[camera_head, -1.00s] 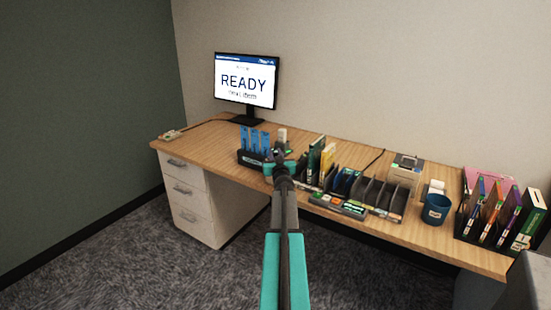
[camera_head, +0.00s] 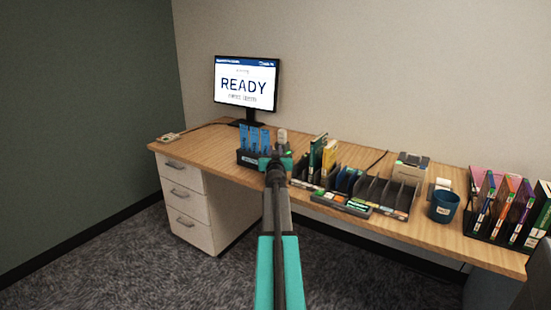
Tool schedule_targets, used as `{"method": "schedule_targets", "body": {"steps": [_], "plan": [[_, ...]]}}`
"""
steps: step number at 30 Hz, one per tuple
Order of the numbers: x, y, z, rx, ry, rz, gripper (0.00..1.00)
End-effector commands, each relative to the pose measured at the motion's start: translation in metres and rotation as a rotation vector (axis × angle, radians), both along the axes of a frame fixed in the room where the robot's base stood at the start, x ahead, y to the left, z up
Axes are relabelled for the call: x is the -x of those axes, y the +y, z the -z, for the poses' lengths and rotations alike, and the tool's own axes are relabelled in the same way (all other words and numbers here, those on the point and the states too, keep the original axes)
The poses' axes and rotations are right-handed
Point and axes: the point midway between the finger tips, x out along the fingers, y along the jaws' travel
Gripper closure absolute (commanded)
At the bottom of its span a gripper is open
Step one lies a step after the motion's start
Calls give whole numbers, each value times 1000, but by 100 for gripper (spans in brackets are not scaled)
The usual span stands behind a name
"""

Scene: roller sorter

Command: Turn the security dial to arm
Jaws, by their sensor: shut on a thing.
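My gripper (camera_head: 279,153) is over the desk's middle, just right of the black holder with blue upright pieces. It is seen from behind, and my own arm hides most of its jaws. A small pale upright object (camera_head: 282,136) shows right at its tip, and the jaws appear shut on it. I cannot tell what this object is. No security dial can be made out with certainty; no dial markings are readable. The monitor (camera_head: 246,83) at the back left shows the word READY.
The black holder (camera_head: 249,158) stands close left of my gripper. A book rack and slotted sorter (camera_head: 375,192) stand to the right, then a blue cup (camera_head: 444,206) and a file rack (camera_head: 506,208). A small device (camera_head: 171,137) lies at the far left. The desk's left part (camera_head: 200,143) is clear.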

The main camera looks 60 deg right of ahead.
Motion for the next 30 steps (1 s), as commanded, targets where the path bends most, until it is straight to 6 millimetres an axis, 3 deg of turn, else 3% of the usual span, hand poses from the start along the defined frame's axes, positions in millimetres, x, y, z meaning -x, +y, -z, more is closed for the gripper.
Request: {"method": "schedule_targets", "body": {"steps": [30], "plan": [[0,-2,10,-8,9,126,100]]}}
